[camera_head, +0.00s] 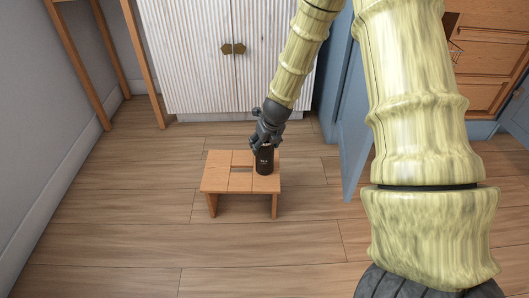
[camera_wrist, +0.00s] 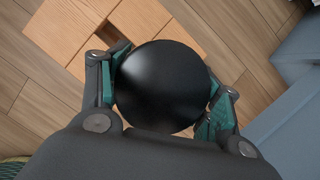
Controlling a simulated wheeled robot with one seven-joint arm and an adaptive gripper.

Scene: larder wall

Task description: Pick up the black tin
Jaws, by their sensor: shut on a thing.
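The black tin (camera_head: 264,161) stands upright at the right part of a small wooden stool (camera_head: 215,180). I cannot tell whether its base touches the stool top. My gripper (camera_head: 266,146) reaches down from above and is shut on the tin's upper part. In the wrist view the tin's round dark top (camera_wrist: 162,86) fills the middle, with green-padded fingers (camera_wrist: 163,88) against its two sides. The tin hides part of the stool (camera_wrist: 95,32) there.
A white ribbed cabinet (camera_head: 190,60) with brass knobs stands behind the stool. A blue door or panel (camera_head: 353,130) is to the right. A wooden-legged table (camera_head: 75,65) stands at the left. The plank floor (camera_head: 110,230) in front is clear.

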